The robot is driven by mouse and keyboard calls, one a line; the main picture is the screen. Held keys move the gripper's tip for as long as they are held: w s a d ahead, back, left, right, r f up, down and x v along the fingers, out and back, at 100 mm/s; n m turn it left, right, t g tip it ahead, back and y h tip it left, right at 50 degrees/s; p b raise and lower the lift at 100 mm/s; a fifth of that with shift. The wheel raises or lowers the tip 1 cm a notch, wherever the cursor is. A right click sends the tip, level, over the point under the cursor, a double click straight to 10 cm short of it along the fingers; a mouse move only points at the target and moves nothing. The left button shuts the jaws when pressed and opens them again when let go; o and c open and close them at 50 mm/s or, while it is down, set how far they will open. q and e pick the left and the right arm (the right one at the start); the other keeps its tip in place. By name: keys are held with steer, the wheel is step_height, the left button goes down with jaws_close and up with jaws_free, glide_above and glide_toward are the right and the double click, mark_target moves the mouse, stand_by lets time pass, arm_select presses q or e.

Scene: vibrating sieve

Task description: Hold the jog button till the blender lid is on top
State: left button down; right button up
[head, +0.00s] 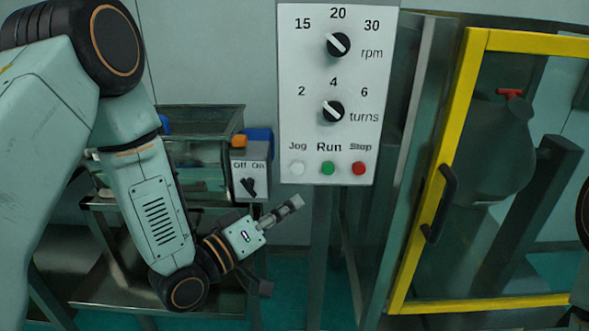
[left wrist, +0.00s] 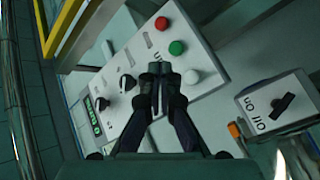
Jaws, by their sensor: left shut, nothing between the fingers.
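The white jog button (head: 297,168) is at the lower left of the control panel (head: 290,80), beside the green run button (head: 328,168) and red stop button (head: 358,168). The jog button also shows in the left wrist view (left wrist: 190,77). My left gripper (head: 293,204) is shut and empty, below the panel in the head view. In the left wrist view its fingertips (left wrist: 159,68) appear just beside the jog button; contact does not show. The grey blender vessel (head: 485,150) stands behind the guard, with a red part (head: 509,93) at its top. I cannot tell whether this is the lid.
The yellow-framed guard door (head: 475,60) with a dark handle (head: 440,204) looks closed at right. An off/on switch box (head: 250,170) hangs left of the panel, close to my left arm. A sieve-like unit (head: 200,120) stands behind that arm.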

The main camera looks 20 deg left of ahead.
mark_target(297, 168)
arm_select(q)
steer(key=w, duration=0.2)
steer(key=w+a, duration=0.1)
steer(key=w, duration=0.5)
steer(key=shift+w+a+b, duration=0.1)
steer(key=shift+a+b, duration=0.2)
steer(key=shift+b, duration=0.1)
steer(key=shift+a, duration=0.2)
steer(key=shift+d, duration=0.2)
steer(key=shift+a, duration=0.15)
stand_by(0.4)
steer(key=shift+w, duration=0.15)
